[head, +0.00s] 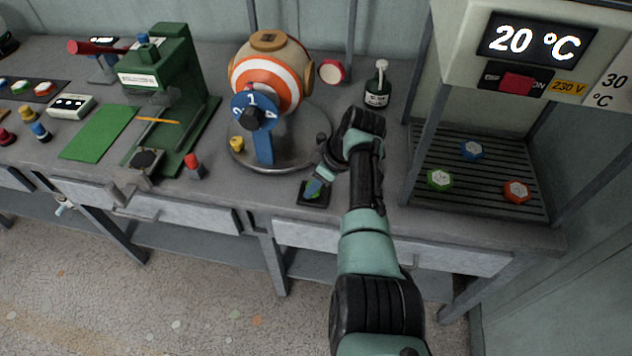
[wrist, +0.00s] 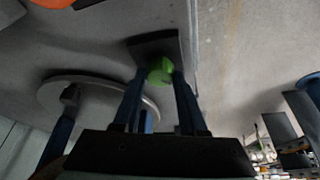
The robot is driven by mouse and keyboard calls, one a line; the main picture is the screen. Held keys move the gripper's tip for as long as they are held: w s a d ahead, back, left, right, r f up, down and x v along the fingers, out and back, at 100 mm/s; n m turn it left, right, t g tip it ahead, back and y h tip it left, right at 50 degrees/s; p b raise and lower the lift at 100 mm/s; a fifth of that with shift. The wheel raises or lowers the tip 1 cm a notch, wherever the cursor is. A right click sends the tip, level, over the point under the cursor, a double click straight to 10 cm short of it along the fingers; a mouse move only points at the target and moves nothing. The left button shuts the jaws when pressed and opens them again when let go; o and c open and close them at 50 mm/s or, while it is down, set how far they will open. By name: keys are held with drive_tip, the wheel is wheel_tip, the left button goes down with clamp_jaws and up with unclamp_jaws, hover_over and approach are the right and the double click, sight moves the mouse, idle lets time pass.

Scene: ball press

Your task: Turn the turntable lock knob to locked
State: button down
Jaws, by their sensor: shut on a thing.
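The green knob (head: 314,194) is on a small black plate (head: 303,200) at the bench's front edge, in front and to the right of the round grey turntable (head: 300,152). My gripper (head: 318,186) reaches down to it from the right. In the wrist view the green knob (wrist: 160,72) is between the two blue fingers of my gripper (wrist: 162,78), which are shut on it. The fingers hide part of the knob, and I cannot read any lock marking. The turntable (wrist: 60,90) also shows in the wrist view.
A green press (head: 170,75) stands at left. A dark bottle (head: 377,88) is behind my arm. A frame post (head: 412,140) and slatted tray (head: 475,190) are at right.

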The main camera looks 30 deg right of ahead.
drive_tip(key=shift+p, duration=0.3)
drive_tip(key=m+p, duration=0.1)
drive_tip(key=m, duration=0.1)
drive_tip(key=m+h+p, duration=0.1)
drive_tip(key=shift+s+a+r+m+p, duration=0.1)
drive_tip(key=shift+a+m+p, duration=0.05)
drive_tip(key=shift+m+p, duration=0.25)
drive_tip(key=shift+a+m+h+p, duration=0.15)
drive_tip(key=shift+m+h+p, duration=0.9)
drive_tip(key=shift+m, duration=1.45)
drive_tip(key=shift+c, duration=2.2)
unclamp_jaws()
drive_tip(key=shift+h, duration=0.25)
